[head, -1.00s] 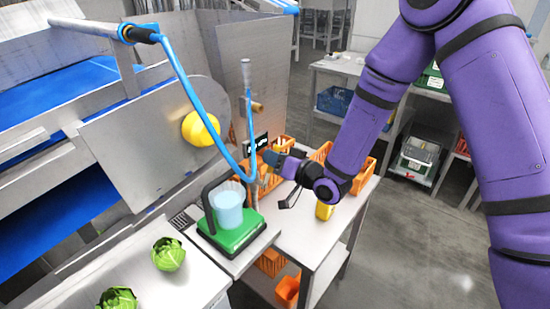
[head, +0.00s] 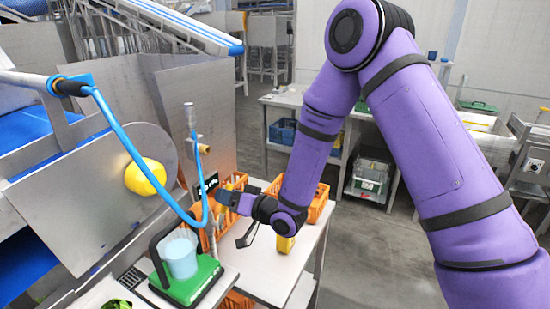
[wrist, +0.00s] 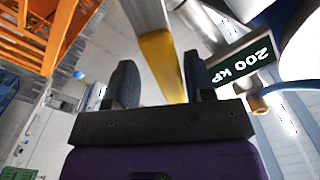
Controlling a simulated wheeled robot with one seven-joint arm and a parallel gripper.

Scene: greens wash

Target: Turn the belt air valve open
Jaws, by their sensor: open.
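The belt air valve shows in the wrist view as a yellow lever (wrist: 163,62) with a grey bar at its upper end. In the head view the small dark sign (head: 207,185) stands beside the upright pipe, and my gripper hides most of the valve. My gripper (wrist: 161,78) is open, with the yellow lever between its fingers in the picture. I cannot tell whether the fingers touch it. My gripper (head: 226,197) is just right of the sign in the head view.
A blue hose (head: 135,150) loops down close to the left of my gripper. A green scale (head: 188,284) with a container of bluish contents (head: 181,255) stands in front. Orange crates (head: 318,205) and a yellow object (head: 285,243) are on the steel table (head: 262,265).

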